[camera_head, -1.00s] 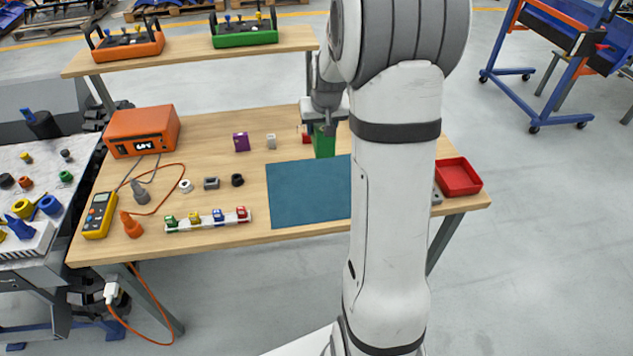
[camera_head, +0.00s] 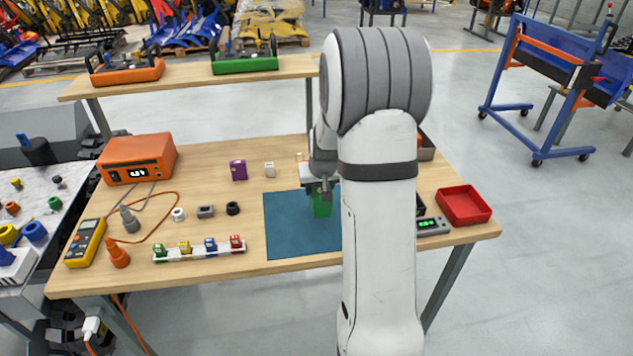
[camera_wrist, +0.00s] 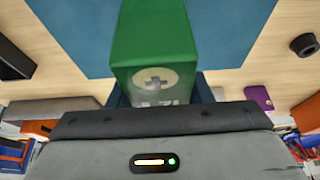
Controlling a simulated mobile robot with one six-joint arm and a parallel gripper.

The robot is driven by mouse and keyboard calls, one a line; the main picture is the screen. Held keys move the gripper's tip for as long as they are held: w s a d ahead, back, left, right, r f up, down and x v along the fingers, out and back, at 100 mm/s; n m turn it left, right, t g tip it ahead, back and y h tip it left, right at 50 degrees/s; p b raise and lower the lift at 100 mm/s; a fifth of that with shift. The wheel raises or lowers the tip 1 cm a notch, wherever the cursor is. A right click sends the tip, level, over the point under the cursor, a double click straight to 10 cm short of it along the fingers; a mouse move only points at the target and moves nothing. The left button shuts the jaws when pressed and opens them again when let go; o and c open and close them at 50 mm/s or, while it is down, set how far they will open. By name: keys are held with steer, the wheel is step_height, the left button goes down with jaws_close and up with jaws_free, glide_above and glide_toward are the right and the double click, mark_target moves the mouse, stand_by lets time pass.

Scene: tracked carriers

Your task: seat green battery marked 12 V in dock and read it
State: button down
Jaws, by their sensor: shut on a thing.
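My gripper (camera_head: 320,186) is shut on a green battery (camera_head: 322,206) and holds it over the blue mat (camera_head: 290,232). In the wrist view the battery (camera_wrist: 155,35) fills the upper middle, with a plus sign in a pale disc and a partly cut-off, inverted marking that looks like 12 V. A grey unit with a lit green display (camera_head: 432,226) stands at the right of the bench, beside a dark part mostly hidden by my arm; I cannot tell whether this is the dock.
A red tray (camera_head: 465,205) lies at the bench's right end. A white rack of coloured pieces (camera_head: 198,252) stands at the front left. An orange meter box (camera_head: 137,158), yellow multimeter (camera_head: 85,243) and purple block (camera_head: 238,170) are to the left. Most of the mat is bare.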

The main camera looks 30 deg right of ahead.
steer(key=shift+f, duration=2.1)
steer(key=shift+f, duration=0.15)
steer(key=c, duration=0.7)
jaws_free()
